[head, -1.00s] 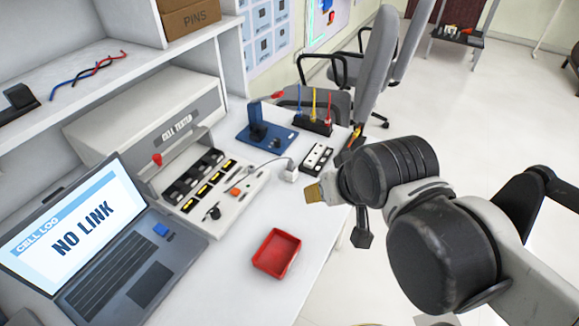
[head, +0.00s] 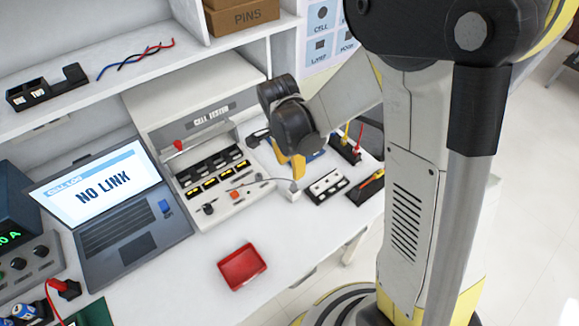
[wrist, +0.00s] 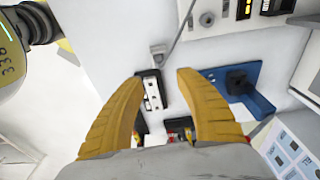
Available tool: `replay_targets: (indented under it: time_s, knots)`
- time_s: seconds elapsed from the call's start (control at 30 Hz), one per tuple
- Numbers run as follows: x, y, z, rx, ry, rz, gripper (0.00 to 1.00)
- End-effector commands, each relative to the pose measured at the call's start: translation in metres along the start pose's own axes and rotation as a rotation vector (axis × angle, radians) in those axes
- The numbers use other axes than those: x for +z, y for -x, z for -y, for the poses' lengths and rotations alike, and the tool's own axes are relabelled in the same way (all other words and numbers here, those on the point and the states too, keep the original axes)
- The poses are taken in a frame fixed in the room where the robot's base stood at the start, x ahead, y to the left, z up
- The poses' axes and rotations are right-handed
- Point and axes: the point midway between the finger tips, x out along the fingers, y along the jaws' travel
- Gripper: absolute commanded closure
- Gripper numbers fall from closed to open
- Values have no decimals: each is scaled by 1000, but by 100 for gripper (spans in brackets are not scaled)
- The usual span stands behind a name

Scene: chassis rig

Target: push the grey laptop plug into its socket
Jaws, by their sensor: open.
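The small grey plug (head: 294,194) is on the white bench beside the near left end of a black-edged strip with a white face (head: 326,186). A thin cable runs from the plug toward the tester side. In the wrist view the plug (wrist: 158,50) lies beyond the fingertips, just off the end of the strip (wrist: 152,92). My gripper (head: 298,170) has yellow fingers, points down and is above the bench near the plug. In the wrist view my gripper (wrist: 160,80) is open, with nothing held. I cannot tell which opening is the plug's socket.
The cell tester (head: 215,185) stands left of the plug. A laptop (head: 120,220) reads NO LINK. A red tray (head: 242,267) lies at the front. A blue stand (wrist: 240,88) and holders with coloured tools (head: 345,150) are close to the gripper. Bench around the tray is clear.

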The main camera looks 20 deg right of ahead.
Motion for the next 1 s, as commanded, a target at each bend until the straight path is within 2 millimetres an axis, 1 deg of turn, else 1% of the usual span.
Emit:
replay_targets:
  time_s: [0.03,0.1,0.2,0.3,0.47,0.73,0.8,1.0]
  knots:
    - [0,-11,0,2,-4,0,59]
    - [0,-24,0,2,-5,0,59]
    - [0,-41,0,1,-3,0,59]
    - [0,-50,0,0,-2,0,59]
    - [0,-59,0,0,-2,0,59]
    - [-1,-100,-1,-1,-2,0,59]
    - [-1,-105,-1,-1,-2,0,59]
    - [-1,-104,-1,-1,-1,0,59]
